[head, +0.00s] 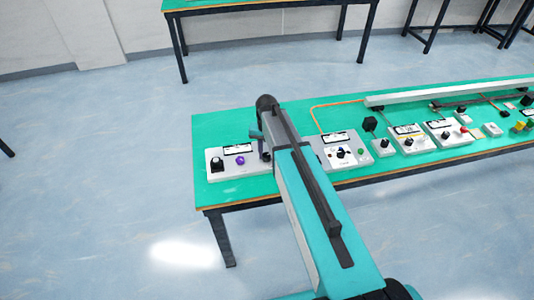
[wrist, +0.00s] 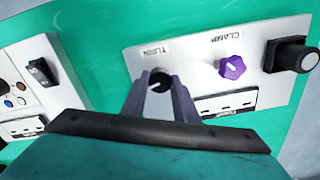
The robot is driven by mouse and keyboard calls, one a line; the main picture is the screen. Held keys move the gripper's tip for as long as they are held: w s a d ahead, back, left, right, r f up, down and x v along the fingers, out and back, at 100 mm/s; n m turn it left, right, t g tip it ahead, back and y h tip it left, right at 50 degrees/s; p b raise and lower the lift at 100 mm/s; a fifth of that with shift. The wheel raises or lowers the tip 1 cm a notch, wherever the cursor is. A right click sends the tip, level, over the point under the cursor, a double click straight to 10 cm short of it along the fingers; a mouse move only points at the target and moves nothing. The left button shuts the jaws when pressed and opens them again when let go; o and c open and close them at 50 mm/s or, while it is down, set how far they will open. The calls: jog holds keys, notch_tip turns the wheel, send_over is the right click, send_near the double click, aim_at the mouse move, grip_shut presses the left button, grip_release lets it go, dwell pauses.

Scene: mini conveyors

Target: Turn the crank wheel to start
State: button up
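A white control panel (head: 223,174) lies on the green table under my gripper; it also shows in the wrist view (wrist: 140,58). In the wrist view a small black knob (wrist: 158,84) with a white pointer sits by the label TURN. A purple knob (wrist: 232,67) sits by the label CLAMP, and a larger black knob (wrist: 296,55) is at the panel's right end. I cannot tell which one is called the crank wheel. My gripper (wrist: 159,78) points down with its two fingers apart, one on each side of the small black knob. No firm contact shows. The arm hides this knob in the head view.
A second panel (head: 329,159) with a dark knob and a green button stands right beside my arm. Several more small control boxes and a long pale rail (head: 440,93) fill the table's right side. The green tabletop (head: 225,128) behind the left panel is clear.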

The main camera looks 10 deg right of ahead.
jog(key=shift+n, duration=0.3)
jog(key=shift+f+n+b, duration=0.1)
jog(key=shift+n+b, duration=0.7)
jog(key=shift+n, duration=0.4)
jog(key=n+b, duration=0.1)
jog(key=n, duration=0.3)
jog(key=n+b, duration=0.1)
jog(key=n, duration=0.3)
jog(key=shift+n+b, duration=0.5)
jog(key=shift+n, duration=1.4)
jog(key=o, duration=1.1)
jog(key=shift+c, duration=0.2)
